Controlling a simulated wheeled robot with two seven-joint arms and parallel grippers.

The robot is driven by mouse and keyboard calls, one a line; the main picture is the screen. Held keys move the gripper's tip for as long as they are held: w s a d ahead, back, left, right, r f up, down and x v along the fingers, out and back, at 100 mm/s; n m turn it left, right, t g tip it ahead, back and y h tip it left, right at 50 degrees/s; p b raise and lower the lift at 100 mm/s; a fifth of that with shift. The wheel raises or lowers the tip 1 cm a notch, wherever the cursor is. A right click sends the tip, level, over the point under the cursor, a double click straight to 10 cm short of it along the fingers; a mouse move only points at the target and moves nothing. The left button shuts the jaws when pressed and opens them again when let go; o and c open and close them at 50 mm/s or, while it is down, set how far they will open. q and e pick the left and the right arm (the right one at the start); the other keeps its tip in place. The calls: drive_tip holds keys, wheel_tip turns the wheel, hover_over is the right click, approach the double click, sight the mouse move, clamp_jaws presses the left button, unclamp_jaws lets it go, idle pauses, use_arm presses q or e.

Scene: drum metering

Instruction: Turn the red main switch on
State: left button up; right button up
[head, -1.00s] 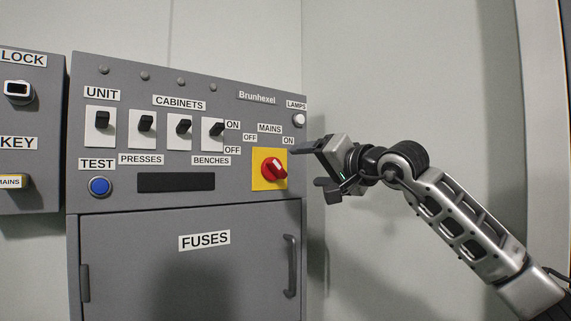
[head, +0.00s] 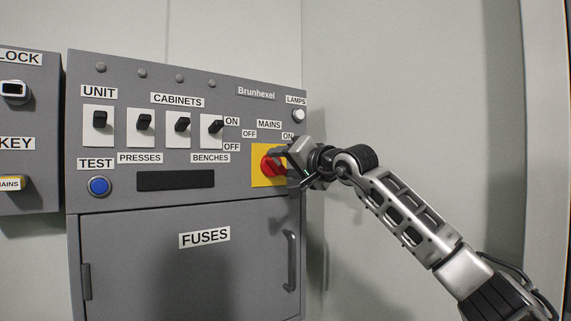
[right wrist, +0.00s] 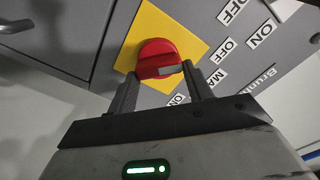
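The red main switch (head: 269,165) is a round knob with a raised grip on a yellow plate (head: 257,179) at the cabinet's right side. OFF and ON labels sit above it. In the right wrist view, the knob (right wrist: 157,58) carries a pale mark at the end of its grip, on the side toward OFF. My right gripper (head: 282,166) is at the knob and hides part of it. Its fingers (right wrist: 158,80) are apart, one at each side of the grip. I cannot tell whether they touch it. My left gripper is not in view.
Several black toggle switches (head: 145,122) and a blue TEST button (head: 99,186) are to the left. A LAMPS knob (head: 298,115) is just above my right gripper. The FUSES door handle (head: 291,262) is below. The wall (head: 410,80) at right is bare.

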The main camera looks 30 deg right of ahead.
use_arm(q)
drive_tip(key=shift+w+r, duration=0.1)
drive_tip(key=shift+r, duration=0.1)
use_arm(e)
drive_tip(key=shift+m, duration=0.4)
drive_tip(key=m, duration=0.2)
drive_tip(key=shift+f+m, duration=0.1)
drive_tip(key=shift+m, duration=0.3)
drive_tip(key=m, duration=0.5)
drive_tip(key=shift+f, duration=0.2)
drive_tip(key=m, duration=0.5)
drive_tip(key=shift+f+m+b, duration=0.15)
drive_tip(key=shift+m+b, duration=0.2)
drive_tip(key=shift+m, duration=0.05)
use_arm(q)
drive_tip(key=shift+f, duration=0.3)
use_arm(e)
drive_tip(key=shift+f+m, duration=0.1)
drive_tip(key=shift+m, duration=1.7)
drive_tip(key=o, duration=1)
